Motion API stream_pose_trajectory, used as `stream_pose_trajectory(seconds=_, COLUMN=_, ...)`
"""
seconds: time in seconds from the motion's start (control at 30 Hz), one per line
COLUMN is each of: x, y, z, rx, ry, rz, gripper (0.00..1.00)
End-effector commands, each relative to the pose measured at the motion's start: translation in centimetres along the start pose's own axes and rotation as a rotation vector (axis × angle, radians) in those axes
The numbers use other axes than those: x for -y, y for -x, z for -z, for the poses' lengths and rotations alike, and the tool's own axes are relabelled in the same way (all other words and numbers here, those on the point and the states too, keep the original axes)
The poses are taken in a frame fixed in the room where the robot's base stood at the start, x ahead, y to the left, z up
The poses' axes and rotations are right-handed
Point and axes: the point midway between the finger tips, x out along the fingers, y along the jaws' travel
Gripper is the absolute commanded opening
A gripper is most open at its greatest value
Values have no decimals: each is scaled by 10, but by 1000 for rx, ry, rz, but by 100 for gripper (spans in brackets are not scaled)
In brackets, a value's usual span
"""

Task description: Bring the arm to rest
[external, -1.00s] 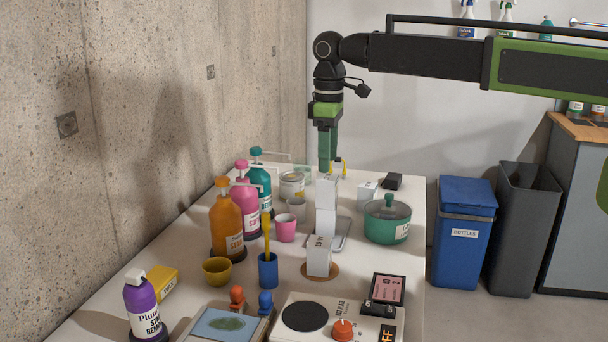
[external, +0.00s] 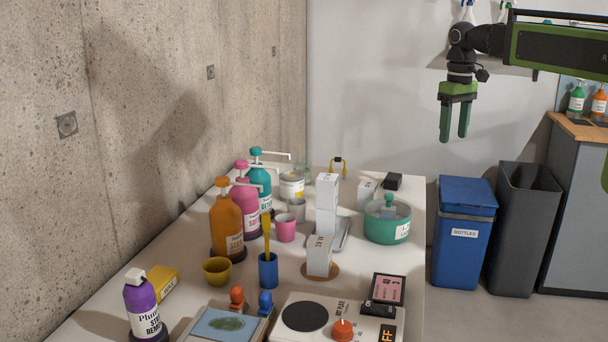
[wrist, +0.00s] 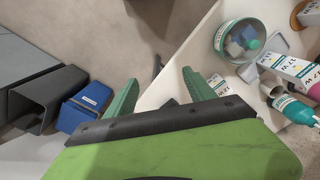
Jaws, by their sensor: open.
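My gripper (external: 454,124) is open and empty. It hangs pointing down, in the air to the right of the table and above the blue bin in the external view. In the wrist view my gripper (wrist: 164,98) shows its two green fingers spread apart with nothing between them. The white table (external: 200,290) lies to its left.
A blue bottle bin (external: 462,225) and a dark grey bin (external: 522,230) stand on the floor right of the table. A cabinet (external: 580,210) with bottles is at the far right. Pump bottles (external: 226,225) line the table's wall side. Air around my gripper is clear.

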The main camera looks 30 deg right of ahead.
Motion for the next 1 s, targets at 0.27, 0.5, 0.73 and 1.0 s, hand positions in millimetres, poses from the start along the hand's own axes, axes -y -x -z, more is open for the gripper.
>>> stream_pose_trajectory(seconds=0.27, x=-31, y=0, z=-22, rx=0, ry=-88, rz=0, gripper=63)
stream_pose_trajectory(seconds=0.5, x=-31, y=-22, z=-22, rx=0, ry=-85, rz=0, gripper=63)
stream_pose_trajectory(seconds=0.73, x=-30, y=-98, z=-21, rx=0, ry=-85, rz=0, gripper=63)
stream_pose_trajectory(seconds=1.0, x=-30, y=-96, z=-21, rx=0, ry=-84, rz=0, gripper=63)
